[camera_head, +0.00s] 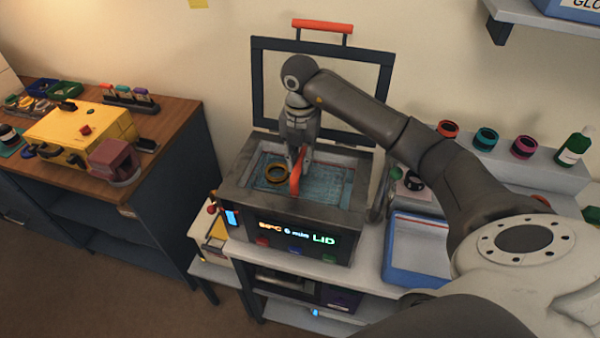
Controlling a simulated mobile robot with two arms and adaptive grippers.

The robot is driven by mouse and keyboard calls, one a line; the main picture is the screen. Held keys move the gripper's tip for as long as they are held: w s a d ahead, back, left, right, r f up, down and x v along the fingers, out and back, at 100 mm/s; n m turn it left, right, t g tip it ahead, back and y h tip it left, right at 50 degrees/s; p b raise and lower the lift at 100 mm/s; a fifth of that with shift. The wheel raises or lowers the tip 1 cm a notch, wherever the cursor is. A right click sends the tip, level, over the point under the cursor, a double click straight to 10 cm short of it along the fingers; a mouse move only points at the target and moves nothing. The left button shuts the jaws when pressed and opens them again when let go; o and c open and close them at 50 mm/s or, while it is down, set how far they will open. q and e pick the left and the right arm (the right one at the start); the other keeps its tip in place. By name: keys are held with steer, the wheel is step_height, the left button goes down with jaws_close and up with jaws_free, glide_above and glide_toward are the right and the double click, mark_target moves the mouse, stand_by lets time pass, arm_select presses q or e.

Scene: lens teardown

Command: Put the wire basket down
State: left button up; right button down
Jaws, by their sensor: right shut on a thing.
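The wire basket (333,190) is a mesh tray inside the open tank of a grey bath unit (285,215). It sits down in bluish liquid, and I cannot tell whether it touches the tank floor. A brass-coloured ring (277,173) lies in the basket's left part. An orange handle (295,182) stands up at the basket's middle. My right gripper (298,160) points down over the tank and is shut on this handle. My left gripper is not in view.
The unit's framed lid (258,85) stands open behind the tank. Its front display reads "LID". A blue tray (415,270) stands to the right, near a shelf with several coloured rings (485,138). A wooden bench (170,120) with a yellow case (75,135) is at left.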

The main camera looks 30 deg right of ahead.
mark_target(300, 182)
steer(key=shift+f, duration=0.7)
step_height(300, 182, down, 4)
steer(key=shift+w+r+p, duration=0.1)
steer(key=shift+r+p, duration=0.15)
steer(key=shift+p, duration=0.4)
steer(key=c, duration=1.8)
jaws_free()
steer(key=shift+f, duration=0.15)
steer(key=o, duration=0.4)
steer(key=shift+o, duration=0.2)
steer(key=shift+r, duration=0.2)
steer(key=shift+r, duration=0.15)
step_height(300, 182, up, 11)
steer(key=b, duration=0.3)
steer(key=shift+r, duration=0.35)
